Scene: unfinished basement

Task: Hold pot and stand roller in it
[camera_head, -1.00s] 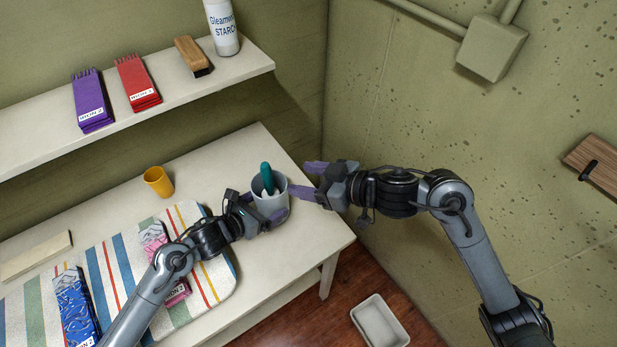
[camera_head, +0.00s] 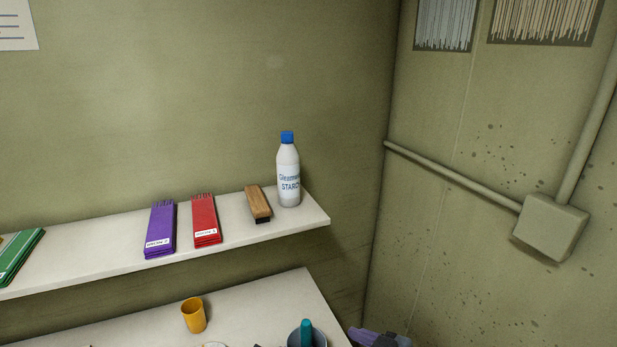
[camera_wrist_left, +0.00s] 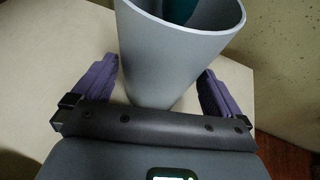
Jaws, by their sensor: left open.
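The grey pot (camera_head: 293,339) stands on the table at the bottom edge of the head view, cut off by the frame. The teal roller (camera_head: 306,331) stands up out of the pot. In the left wrist view the pot (camera_wrist_left: 165,60) fills the middle, with some teal of the roller (camera_wrist_left: 180,8) inside its rim. My left gripper (camera_wrist_left: 158,72) is open, with one purple finger on each side of the pot; a gap shows at the right finger.
A yellow cup (camera_head: 193,316) stands on the table (camera_head: 262,302) left of the pot. The shelf (camera_head: 110,244) above holds purple (camera_head: 160,229) and red (camera_head: 205,220) packs, a wooden brush (camera_head: 258,201) and a starch bottle (camera_head: 288,172). A wall bounds the right side.

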